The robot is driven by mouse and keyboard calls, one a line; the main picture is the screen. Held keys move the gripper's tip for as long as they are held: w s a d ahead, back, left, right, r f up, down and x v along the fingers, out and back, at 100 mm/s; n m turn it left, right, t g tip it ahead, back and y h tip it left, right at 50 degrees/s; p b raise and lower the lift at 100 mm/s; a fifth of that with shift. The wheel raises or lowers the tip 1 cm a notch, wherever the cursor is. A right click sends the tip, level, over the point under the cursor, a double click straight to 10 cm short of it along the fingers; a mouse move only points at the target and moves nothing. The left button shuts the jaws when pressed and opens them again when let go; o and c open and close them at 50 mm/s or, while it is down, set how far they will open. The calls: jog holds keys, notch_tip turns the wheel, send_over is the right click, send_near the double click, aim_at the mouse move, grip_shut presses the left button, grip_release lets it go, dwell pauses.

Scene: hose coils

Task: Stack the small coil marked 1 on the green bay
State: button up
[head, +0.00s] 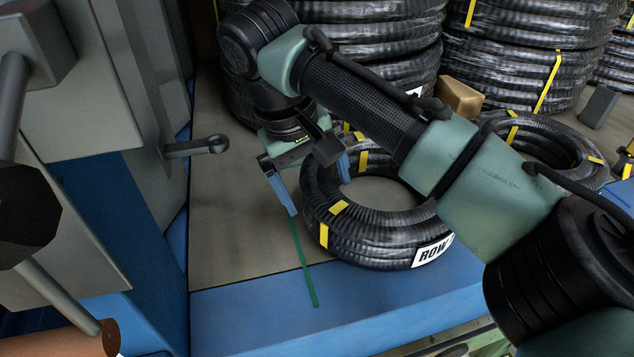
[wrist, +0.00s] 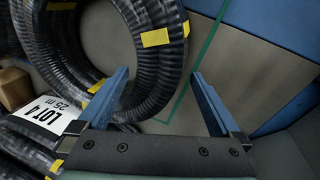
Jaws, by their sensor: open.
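A small black coil (head: 365,240) with yellow tape lies flat on the grey deck. Its white label reads "ROW" and a cut-off character that may be a 1.
Another small coil (head: 530,128) lies at the right, partly behind my arm. Tall stacks of large coils (head: 530,50) stand behind. A wooden block (head: 460,97) and a grey block (head: 598,107) sit near them. A lever (head: 195,147) juts in at the left. A blue edge (head: 330,315) borders the deck.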

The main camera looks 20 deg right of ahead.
jog(key=shift+p+v, duration=2)
jog(key=shift+v, duration=0.55)
jog(key=b+v, duration=0.2)
jog(key=v, duration=0.5)
jog(key=shift+r, duration=0.25)
